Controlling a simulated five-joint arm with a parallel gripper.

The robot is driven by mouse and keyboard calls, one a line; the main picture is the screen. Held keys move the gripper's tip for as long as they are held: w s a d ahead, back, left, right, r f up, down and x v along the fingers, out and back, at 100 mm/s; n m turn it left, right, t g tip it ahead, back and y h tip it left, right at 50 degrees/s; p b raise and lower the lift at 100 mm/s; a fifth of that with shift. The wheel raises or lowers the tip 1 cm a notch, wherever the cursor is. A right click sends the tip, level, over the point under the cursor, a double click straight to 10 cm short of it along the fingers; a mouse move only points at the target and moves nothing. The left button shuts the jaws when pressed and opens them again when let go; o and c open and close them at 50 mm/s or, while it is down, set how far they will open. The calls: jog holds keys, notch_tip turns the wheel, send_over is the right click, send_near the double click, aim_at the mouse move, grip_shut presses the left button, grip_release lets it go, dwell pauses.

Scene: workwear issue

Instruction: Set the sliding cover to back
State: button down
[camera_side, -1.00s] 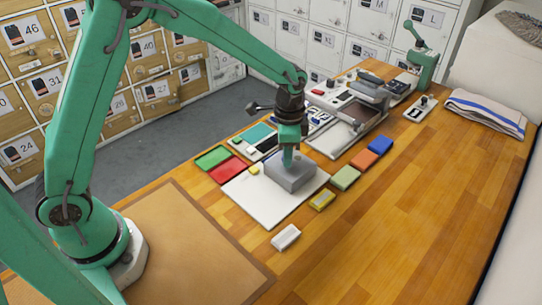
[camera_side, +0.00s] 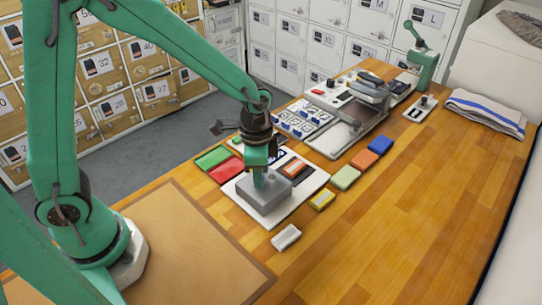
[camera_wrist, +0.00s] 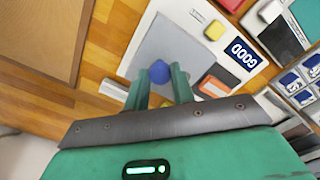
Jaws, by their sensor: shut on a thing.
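The sliding cover is a grey block (camera_side: 264,198) on a white board (camera_side: 302,196). It sits over the near-left part of the board in the side view. In the wrist view the cover (camera_wrist: 180,48) is a grey plate with a round blue knob (camera_wrist: 160,72) on top. My gripper (camera_side: 259,180) is down on the cover, and its fingers (camera_wrist: 158,88) are around the knob, shut on it. Beside the cover, an orange and dark item (camera_side: 294,169) and a dark blue label with white letters (camera_wrist: 243,53) lie uncovered on the board.
Green (camera_side: 212,157) and red (camera_side: 226,171) trays lie left of the board. Yellow (camera_side: 322,200), pale green (camera_side: 345,178), orange (camera_side: 364,160) and blue (camera_side: 380,145) blocks line its right. A whitish block (camera_side: 286,237) lies in front.

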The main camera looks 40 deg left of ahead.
jog(key=shift+s, duration=0.25)
jog(key=c, duration=1.2)
grip_release()
jog(key=shift+w, duration=0.1)
jog(key=shift+r, duration=3.9)
